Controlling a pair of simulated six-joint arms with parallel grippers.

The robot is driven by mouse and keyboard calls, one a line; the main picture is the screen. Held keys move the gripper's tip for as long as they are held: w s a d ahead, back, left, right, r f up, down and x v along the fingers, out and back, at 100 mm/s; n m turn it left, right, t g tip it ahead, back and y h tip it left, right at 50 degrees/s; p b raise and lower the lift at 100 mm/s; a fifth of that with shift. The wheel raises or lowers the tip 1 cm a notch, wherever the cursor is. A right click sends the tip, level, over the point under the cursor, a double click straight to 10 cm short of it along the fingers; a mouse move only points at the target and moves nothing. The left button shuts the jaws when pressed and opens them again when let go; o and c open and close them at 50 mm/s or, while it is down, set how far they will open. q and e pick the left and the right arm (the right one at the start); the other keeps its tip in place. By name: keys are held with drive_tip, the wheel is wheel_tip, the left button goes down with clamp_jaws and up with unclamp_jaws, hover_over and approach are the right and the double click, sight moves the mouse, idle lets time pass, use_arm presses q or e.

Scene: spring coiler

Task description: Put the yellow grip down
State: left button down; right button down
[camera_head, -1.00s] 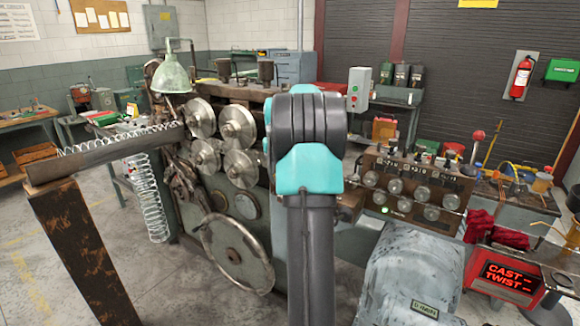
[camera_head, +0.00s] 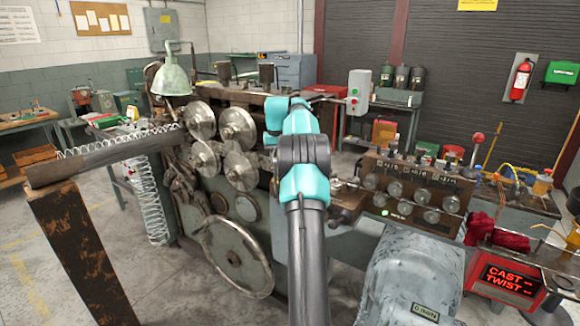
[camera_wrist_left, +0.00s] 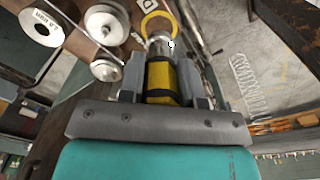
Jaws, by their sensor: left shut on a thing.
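The yellow grip (camera_wrist_left: 162,76) has black bands and sits between the two grey fingers of my left gripper (camera_wrist_left: 160,70) in the left wrist view. The fingers are shut on it. A metal end (camera_wrist_left: 160,43) shows just beyond the grip, in front of a yellow ring (camera_wrist_left: 160,23) on a brown surface. I cannot tell whether the grip touches that surface. In the head view a teal and dark grey arm of mine (camera_head: 303,180) reaches up to the coiler, and neither the gripper nor the grip can be made out. My right gripper is not in view.
The coiler's rollers (camera_head: 238,125) and large handwheel (camera_head: 237,256) stand left of the arm. A knob panel (camera_head: 410,190) stands to its right. A long spring (camera_head: 150,205) hangs at the left. White rollers (camera_wrist_left: 42,27) lie left of the gripper in the wrist view.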

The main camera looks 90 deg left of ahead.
use_arm(q)
drive_tip(key=shift+a, duration=0.1)
idle(0.3)
drive_tip(key=shift+a, duration=0.1)
drive_tip(key=shift+f, duration=1.7)
drive_tip(key=shift+f, duration=0.1)
drive_tip(key=c, duration=0.8)
unclamp_jaws()
drive_tip(key=shift+f, duration=0.1)
wheel_tip(320, 180, up, 11)
drive_tip(key=shift+a+f, duration=0.1)
drive_tip(key=shift+f, duration=0.1)
drive_tip(key=shift+r, duration=0.85)
